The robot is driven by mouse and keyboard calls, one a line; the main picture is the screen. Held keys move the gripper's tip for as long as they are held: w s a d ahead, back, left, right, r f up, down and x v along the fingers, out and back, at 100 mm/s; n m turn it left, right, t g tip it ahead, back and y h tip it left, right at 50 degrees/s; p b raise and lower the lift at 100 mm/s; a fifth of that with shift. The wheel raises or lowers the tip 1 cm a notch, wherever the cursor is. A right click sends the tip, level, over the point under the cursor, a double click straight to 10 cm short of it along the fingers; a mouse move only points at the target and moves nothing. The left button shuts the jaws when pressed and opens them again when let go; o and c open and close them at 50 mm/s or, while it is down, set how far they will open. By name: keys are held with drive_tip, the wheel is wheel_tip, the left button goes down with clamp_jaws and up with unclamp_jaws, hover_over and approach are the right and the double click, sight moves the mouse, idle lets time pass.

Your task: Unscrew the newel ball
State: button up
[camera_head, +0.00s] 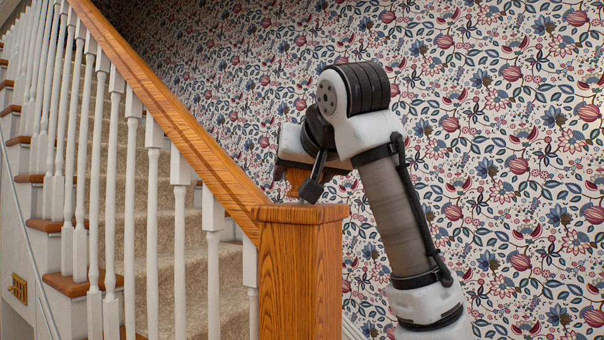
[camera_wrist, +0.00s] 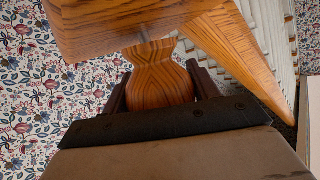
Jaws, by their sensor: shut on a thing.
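The newel ball (camera_head: 294,177), a turned piece of orange-brown wood, is right over the flat square cap of the newel post (camera_head: 300,270). In the head view it is mostly hidden by my gripper (camera_head: 303,186). In the wrist view the newel ball (camera_wrist: 158,72) shows its waisted shape between the two dark fingers of my gripper (camera_wrist: 161,86), which is shut on it. The newel post (camera_wrist: 110,25) is at the top of that view. A short, thin greyish stretch shows between the ball and the post; I cannot tell whether it is a bared thread.
The sloping wooden handrail (camera_head: 165,105) joins the post from the upper left, above several white balusters (camera_head: 153,210). Carpeted stairs (camera_head: 220,280) lie behind them. Floral wallpaper (camera_head: 520,150) covers the back wall. The space above the post is clear apart from my arm.

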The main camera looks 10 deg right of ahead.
drive_tip(key=shift+c, duration=0.9)
drive_tip(key=shift+r, duration=0.1)
drive_tip(key=shift+r, duration=0.2)
drive_tip(key=shift+r, duration=0.7)
drive_tip(key=shift+r, duration=1.8)
